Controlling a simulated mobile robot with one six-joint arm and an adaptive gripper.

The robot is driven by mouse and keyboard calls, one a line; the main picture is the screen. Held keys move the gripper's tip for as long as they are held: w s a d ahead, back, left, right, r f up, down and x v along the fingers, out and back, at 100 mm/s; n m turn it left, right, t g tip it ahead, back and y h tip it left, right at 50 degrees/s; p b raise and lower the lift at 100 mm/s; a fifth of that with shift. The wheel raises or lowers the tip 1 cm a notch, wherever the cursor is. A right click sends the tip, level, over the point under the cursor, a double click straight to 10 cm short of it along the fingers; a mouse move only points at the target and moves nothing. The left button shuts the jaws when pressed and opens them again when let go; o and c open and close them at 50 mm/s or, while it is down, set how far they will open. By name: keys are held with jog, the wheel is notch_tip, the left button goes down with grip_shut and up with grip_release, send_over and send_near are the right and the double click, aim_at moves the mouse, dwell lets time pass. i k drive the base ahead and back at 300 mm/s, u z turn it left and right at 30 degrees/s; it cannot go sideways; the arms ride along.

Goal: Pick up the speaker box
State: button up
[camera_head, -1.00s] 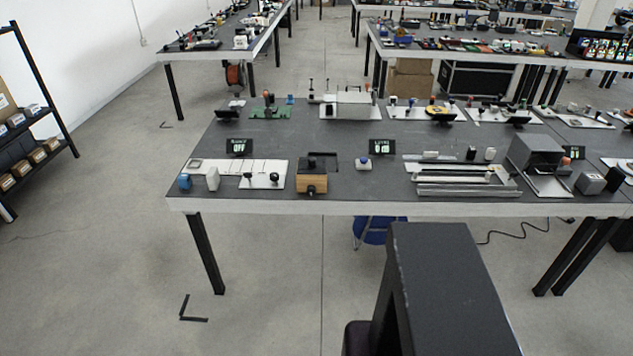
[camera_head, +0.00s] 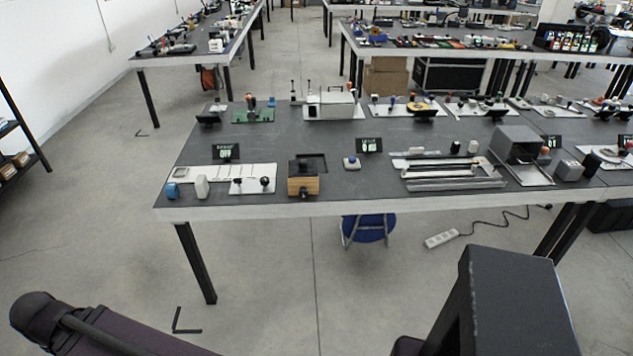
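No object in the camera_head view is clearly marked as the speaker box, and I cannot tell which one it is. A box with a wooden front and black top (camera_head: 303,186) sits near the front edge of the nearest table. A larger grey box (camera_head: 517,145) stands on the right part of that table, with a small dark grey box (camera_head: 568,170) to its right. My gripper is not in view. A dark link of my arm shows at the lower left, well short of the table.
The nearest table (camera_head: 350,203) carries several panels, small devices and displays. A blue round stool (camera_head: 368,228) stands under its front edge, with a white power strip (camera_head: 440,239) on the floor to the right. Open floor lies before the table. A shelf (camera_head: 15,130) stands at the left.

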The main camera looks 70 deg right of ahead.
aim_at(294, 184)
jog(key=z, duration=5.05)
jog(key=i, duration=0.1)
jog(key=u, duration=2.65)
jog(key=k, duration=0.55)
jog(key=u, duration=0.2)
jog(key=i, duration=0.35)
jog(key=z, duration=0.05)
